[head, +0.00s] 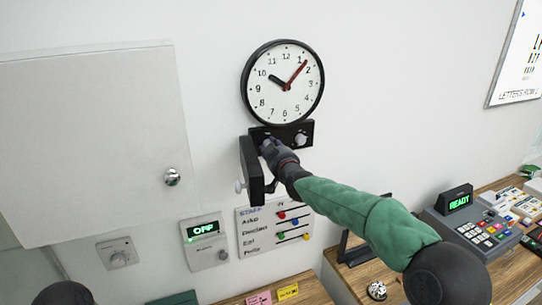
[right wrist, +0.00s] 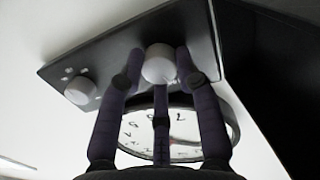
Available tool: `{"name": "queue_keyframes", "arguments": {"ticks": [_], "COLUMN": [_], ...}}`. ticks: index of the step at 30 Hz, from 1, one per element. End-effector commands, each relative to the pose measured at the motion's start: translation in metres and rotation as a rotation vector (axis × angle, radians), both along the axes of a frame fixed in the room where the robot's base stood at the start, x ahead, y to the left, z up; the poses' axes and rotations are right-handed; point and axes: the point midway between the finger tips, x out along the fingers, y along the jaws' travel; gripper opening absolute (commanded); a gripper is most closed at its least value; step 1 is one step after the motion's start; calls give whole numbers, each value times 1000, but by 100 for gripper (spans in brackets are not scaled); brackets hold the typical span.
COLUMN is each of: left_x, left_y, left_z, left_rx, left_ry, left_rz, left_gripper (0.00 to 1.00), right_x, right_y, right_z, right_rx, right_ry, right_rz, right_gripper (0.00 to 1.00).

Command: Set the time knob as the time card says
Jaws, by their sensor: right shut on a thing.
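The round wall clock (head: 283,82) has a black rim. Its short black hand points near 10 and its red hand between 1 and 2. Below it is a black panel (head: 285,128) with a pale knob (head: 300,138) at its right. My right gripper (head: 268,146) is at the panel's left end. In the right wrist view its fingers (right wrist: 160,82) are shut around a pale round knob (right wrist: 159,62); the other knob (right wrist: 81,90) stands free. The small knob labels are unreadable. I cannot make out a time card. My left gripper is not in view.
A black hinged cover (head: 256,185) stands open just below my right gripper. A white cabinet (head: 90,130) is at left. Below are a green OFF display (head: 204,229), a STAFF board (head: 262,238) and a dial plate (head: 118,254). A READY machine (head: 465,212) stands on the right counter.

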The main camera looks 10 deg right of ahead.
Motion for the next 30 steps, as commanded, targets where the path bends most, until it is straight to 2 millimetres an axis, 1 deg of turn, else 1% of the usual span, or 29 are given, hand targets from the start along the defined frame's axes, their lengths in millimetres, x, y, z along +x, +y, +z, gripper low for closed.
{"name": "queue_keyframes", "arguments": {"ticks": [1,6,15,30], "left_x": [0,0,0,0], "left_y": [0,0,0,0], "left_z": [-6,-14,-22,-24], "left_rx": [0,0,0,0], "left_ry": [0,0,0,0], "left_rz": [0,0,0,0], "left_gripper": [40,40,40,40], "right_x": [0,0,0,0], "right_y": [1,1,1,1], "right_z": [-4,-4,-3,-3], "right_rx": [36,155,284,319], "right_ry": [9,34,61,69], "right_rz": [1,1,2,1], "right_gripper": [1,1,1,1]}}
